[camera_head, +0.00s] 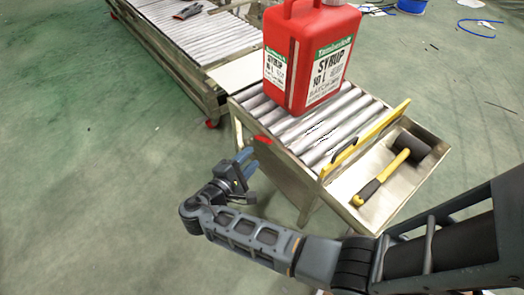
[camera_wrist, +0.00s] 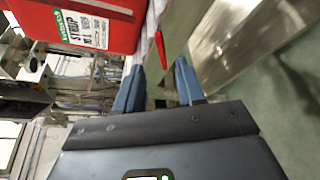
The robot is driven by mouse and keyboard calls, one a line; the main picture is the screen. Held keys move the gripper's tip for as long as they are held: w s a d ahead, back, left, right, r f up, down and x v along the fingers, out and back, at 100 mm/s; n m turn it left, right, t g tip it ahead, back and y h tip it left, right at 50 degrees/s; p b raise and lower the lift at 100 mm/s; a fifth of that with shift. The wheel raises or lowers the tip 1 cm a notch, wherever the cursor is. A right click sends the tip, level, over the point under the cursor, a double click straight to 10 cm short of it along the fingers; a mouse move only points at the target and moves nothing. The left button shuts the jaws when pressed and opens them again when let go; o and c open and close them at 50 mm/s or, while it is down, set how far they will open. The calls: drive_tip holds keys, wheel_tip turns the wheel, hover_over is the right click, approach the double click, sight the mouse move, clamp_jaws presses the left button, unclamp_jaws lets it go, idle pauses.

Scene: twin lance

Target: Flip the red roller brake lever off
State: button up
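The red brake lever (camera_head: 263,140) sticks out from the near left side of the roller table (camera_head: 262,157), by the edge of its rollers. In the wrist view the red lever (camera_wrist: 160,50) lies ahead of my gripper, between the lines of the two fingers. My gripper (camera_head: 246,163) is just below and left of the lever in the head view. In the wrist view my gripper (camera_wrist: 158,82) has its two blue fingers apart, with nothing between them. I see a gap between the fingertips and the lever.
A red syrup jug (camera_head: 308,58) stands on the rollers and shows in the wrist view (camera_wrist: 85,25). A yellow bar (camera_head: 368,138) edges the rollers. A side tray holds a mallet (camera_head: 385,172). A longer conveyor (camera_head: 190,35) stands behind. The floor at left is clear.

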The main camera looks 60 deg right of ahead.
sight(266, 142)
drive_tip(key=b+x, duration=0.2)
drive_tip(key=x, duration=0.5)
drive_tip(key=shift+d, duration=0.25)
drive_tip(key=shift+c, duration=0.2)
clamp_jaws()
